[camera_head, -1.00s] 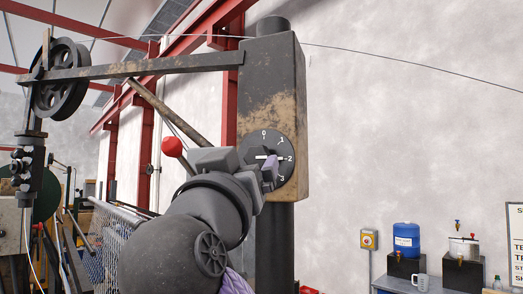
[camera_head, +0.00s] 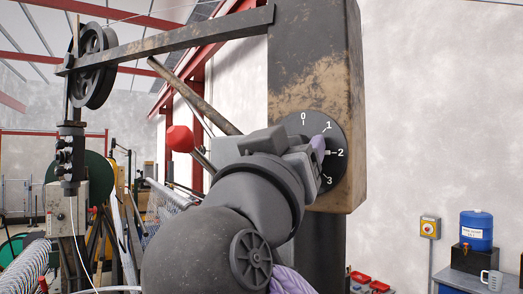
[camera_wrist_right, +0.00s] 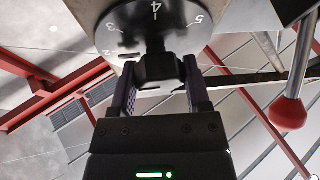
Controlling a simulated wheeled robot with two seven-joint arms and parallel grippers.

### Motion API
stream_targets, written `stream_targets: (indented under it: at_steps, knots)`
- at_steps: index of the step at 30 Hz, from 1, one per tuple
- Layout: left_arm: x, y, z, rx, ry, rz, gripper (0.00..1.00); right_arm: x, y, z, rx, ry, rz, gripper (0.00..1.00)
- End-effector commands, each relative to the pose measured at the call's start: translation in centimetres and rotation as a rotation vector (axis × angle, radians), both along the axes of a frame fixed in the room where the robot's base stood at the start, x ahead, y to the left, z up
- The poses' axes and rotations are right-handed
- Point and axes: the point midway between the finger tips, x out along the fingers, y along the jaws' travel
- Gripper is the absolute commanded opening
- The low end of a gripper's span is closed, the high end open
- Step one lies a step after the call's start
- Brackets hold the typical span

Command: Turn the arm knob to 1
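The arm knob (camera_wrist_right: 160,68) is a black grip on a round dark dial (camera_head: 338,171) with white numbers. In the head view 0, 1, 2 and 3 show on the dial; the right wrist view shows 3, 4 and 5. My right gripper (camera_wrist_right: 159,88) is at the dial, with a purple-padded finger on each side of the knob. The pads appear to be against it. In the head view the gripper covers the dial's left part and most of the knob, so its exact setting is unclear. My left gripper is not in view.
The dial sits on a worn, rust-marked post (camera_head: 305,60) with a beam and pulley (camera_head: 92,66) reaching left. A red ball-ended lever (camera_head: 180,138) stands close left of my gripper. A blue water container (camera_head: 476,230) stands at the far right.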

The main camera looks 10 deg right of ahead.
Motion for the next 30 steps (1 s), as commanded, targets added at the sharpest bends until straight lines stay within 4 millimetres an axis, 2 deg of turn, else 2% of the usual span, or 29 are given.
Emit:
stream_targets:
  at_steps: [1, 8, 17, 30]
  knots:
    - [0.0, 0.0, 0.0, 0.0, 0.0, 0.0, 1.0, 0.0, 0.0, 0.0, 0.0, 0.0, 0.0, 0.49]
    - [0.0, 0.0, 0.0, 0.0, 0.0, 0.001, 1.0, 0.0, 0.0, 0.0, 0.001, 0.001, 0.0, 0.01]
    - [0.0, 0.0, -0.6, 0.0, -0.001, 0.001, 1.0, 0.0, 0.0, -0.2, -0.032, 0.031, 0.001, 0.0]
    - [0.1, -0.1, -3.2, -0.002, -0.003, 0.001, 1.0, 0.0, 0.0, -0.2, -0.271, 0.255, 0.004, 0.0]
